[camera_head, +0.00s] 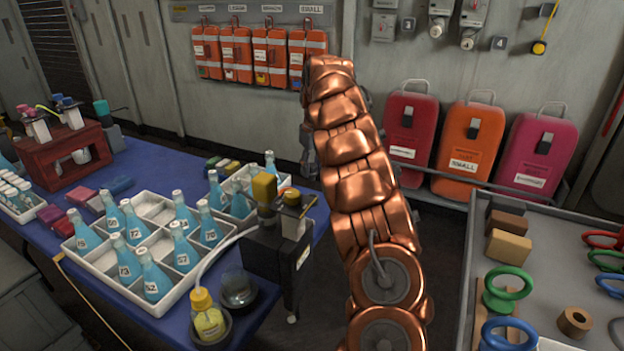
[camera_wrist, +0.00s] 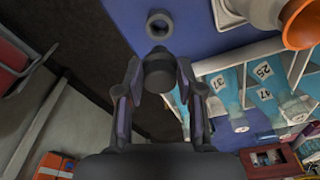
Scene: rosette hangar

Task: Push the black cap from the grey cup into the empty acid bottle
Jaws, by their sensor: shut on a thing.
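My gripper (camera_wrist: 158,84) points down toward the blue table in the wrist view. Its two fingers are shut on a short black cylinder, which looks like the black cap (camera_wrist: 158,72). A small dark grey ring-shaped opening (camera_wrist: 159,24), perhaps the grey cup, stands on the table just beyond the cap, apart from it. In the head view my arm hides most of the gripper. A dark, see-through vessel (camera_head: 238,287) stands near the table's front edge. I cannot tell which thing is the empty acid bottle.
White trays (camera_head: 160,305) hold several blue-filled, numbered bottles. A yellow bottle (camera_head: 207,318) with a tube stands in a dark dish beside a black pump unit (camera_head: 272,262). A grey tool bench (camera_head: 540,225) is at the right. Orange cases (camera_head: 268,55) hang on the wall.

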